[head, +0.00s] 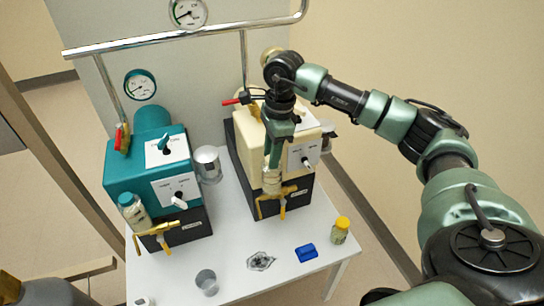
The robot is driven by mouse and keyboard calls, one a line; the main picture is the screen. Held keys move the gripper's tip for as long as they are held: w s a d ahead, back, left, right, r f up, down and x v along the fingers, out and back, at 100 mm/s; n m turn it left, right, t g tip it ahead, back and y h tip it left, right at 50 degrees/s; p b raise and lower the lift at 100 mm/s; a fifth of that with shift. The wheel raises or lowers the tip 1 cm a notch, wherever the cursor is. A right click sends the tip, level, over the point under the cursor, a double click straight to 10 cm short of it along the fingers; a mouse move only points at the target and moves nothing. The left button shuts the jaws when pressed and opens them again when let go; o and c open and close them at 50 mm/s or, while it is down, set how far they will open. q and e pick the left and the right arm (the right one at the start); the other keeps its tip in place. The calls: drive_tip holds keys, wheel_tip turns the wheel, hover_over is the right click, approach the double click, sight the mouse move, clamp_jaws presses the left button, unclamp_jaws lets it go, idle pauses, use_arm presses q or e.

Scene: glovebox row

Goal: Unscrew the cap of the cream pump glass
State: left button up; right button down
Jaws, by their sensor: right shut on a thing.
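The cream pump (249,145) stands on the white table at the right, on a black base. Its glass (272,185) is at the pump's front, above a brass tap. My right arm reaches in from the right over the pump, and my right gripper (273,162) points down at the top of this glass. It is shut at the cap, which the fingers mostly hide. I cannot tell whether the cap has turned. My left gripper is not in view.
A teal pump (146,172) with its own glass (134,212) stands at the left. A chrome pipe runs above.

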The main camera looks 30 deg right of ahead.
drive_tip(key=n+b, duration=0.1)
drive_tip(key=n, duration=0.3)
drive_tip(key=shift+a+f+n+g, duration=0.1)
drive_tip(key=shift+n+g, duration=0.2)
drive_tip(key=shift+n, duration=0.1)
drive_tip(key=n, duration=0.4)
drive_tip(key=c, duration=1.3)
unclamp_jaws()
